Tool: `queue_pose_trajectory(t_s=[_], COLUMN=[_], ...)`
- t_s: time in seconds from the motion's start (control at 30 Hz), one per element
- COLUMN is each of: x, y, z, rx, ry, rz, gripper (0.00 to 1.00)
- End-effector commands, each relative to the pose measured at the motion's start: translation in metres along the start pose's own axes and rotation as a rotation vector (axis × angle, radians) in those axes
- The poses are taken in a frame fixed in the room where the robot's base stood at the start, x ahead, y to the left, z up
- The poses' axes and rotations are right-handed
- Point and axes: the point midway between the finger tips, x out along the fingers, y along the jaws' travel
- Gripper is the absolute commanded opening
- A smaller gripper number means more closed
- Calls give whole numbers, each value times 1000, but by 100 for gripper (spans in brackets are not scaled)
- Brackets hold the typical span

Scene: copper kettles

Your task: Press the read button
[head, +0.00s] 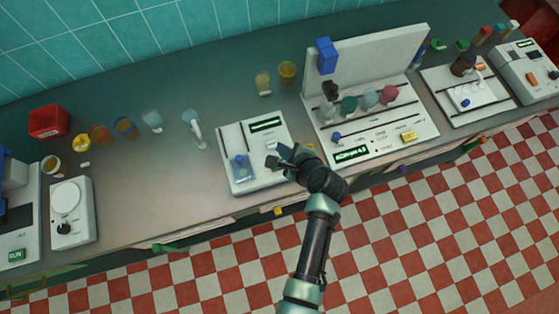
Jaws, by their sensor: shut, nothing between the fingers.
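My gripper (273,157) is shut and empty. It is over the right half of a white instrument (246,183) with a lit green display (265,124) and a blue clear-sided piece (242,167) at its left. A small pale patch (272,146) shows just beyond the fingertips. I cannot tell whether it is a button or whether the fingers touch it. My gripper and wrist hide the instrument's lower right part. No label reading "read" is legible on this instrument.
Right of my gripper stands a larger white station (374,137) with coloured knobs, a display and a yellow button (408,136). A white tap-like piece (195,127) and small cups are to the left. A scale-like device (71,212) is at far left. Bare counter (150,195) lies between.

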Motion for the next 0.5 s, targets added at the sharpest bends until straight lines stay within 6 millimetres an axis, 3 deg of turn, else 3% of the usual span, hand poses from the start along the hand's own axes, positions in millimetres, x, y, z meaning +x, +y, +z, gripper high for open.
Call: queue_pose_trajectory(t_s=[0.27, 0.5], x=[5, 23], y=[4, 16], z=[-4, -16], rx=[-2, -2], ry=[0, 0], rz=[-1, -1], gripper=[0, 0])
